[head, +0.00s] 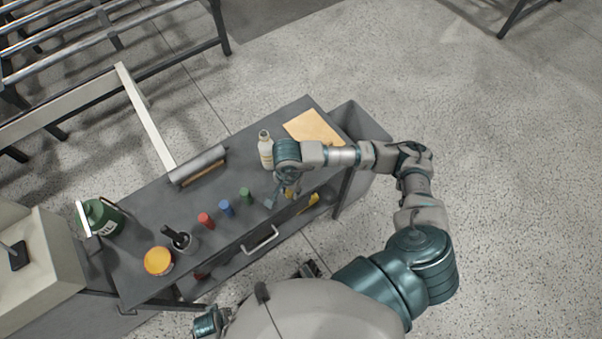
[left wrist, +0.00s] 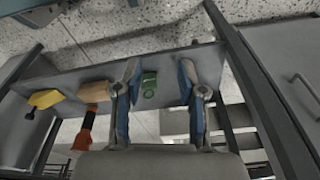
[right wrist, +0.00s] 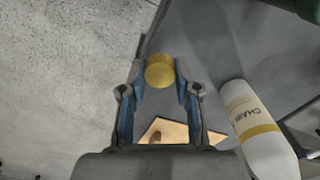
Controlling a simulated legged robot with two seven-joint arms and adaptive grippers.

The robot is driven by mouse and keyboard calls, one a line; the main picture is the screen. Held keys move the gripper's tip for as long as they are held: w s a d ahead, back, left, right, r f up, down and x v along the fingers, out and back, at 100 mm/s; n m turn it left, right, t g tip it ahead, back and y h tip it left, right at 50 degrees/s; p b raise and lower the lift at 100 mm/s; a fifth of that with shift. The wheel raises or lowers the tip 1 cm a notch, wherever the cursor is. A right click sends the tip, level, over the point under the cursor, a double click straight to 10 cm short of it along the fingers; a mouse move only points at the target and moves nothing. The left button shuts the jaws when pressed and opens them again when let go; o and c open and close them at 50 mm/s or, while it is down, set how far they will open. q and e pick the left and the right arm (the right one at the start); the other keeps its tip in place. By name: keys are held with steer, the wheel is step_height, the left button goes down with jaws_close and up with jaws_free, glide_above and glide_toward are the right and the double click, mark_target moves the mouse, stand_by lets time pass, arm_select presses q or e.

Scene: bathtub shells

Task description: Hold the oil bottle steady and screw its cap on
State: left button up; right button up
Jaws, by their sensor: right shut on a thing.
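The oil bottle (head: 265,150), pale with a yellow band, stands upright near the back edge of the grey workbench. It also shows at the right of the right wrist view (right wrist: 258,125). My right gripper (head: 281,197) is shut on the round yellow cap (right wrist: 160,70), over the bench and apart from the bottle. My left gripper (left wrist: 159,65) has its fingers spread wide, with nothing held between them; a green object (left wrist: 149,84) shows beyond the gap. In the head view the left fingers are hidden.
Red (head: 206,220), blue (head: 227,208) and green (head: 246,195) cylinders stand along the bench (head: 160,205). An orange-topped tin (head: 158,261), a dark cup (head: 184,241) and a green can (head: 101,217) are at left. A tan sheet (head: 313,128) lies at the right end.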

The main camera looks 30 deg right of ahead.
steer(key=s+a, duration=0.3)
steer(key=a, duration=0.3)
steer(key=shift+s+r, duration=0.15)
steer(key=shift+r, duration=0.15)
